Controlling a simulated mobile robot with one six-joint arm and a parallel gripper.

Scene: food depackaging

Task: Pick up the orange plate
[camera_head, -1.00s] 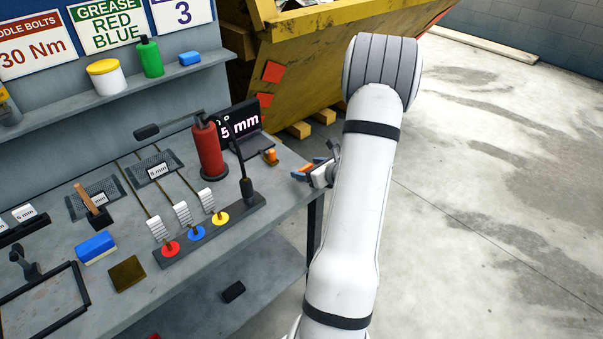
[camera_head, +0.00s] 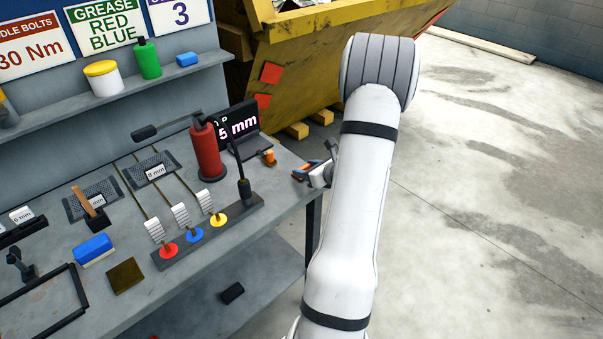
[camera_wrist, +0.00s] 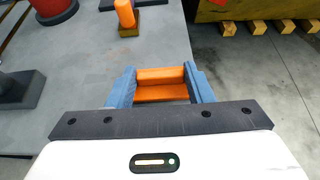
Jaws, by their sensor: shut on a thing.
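The orange plate (camera_wrist: 161,76) sits between the two blue fingers of my gripper (camera_wrist: 160,88) in the wrist view. The fingers are shut on it, one at its left end and one at its right. In the head view my gripper (camera_head: 306,170) is at the right end of the grey workbench, close to its edge. The plate is too small and too covered there to make out well. I cannot tell whether it still touches the bench top.
A small orange cylinder (camera_head: 269,157) stands on the workbench (camera_head: 285,185) just left of my gripper. A red cylinder (camera_head: 207,150), a dark "5 mm" sign (camera_head: 238,126) and colored disks are farther left. A yellow dumpster (camera_head: 330,60) stands behind. Concrete floor lies open at right.

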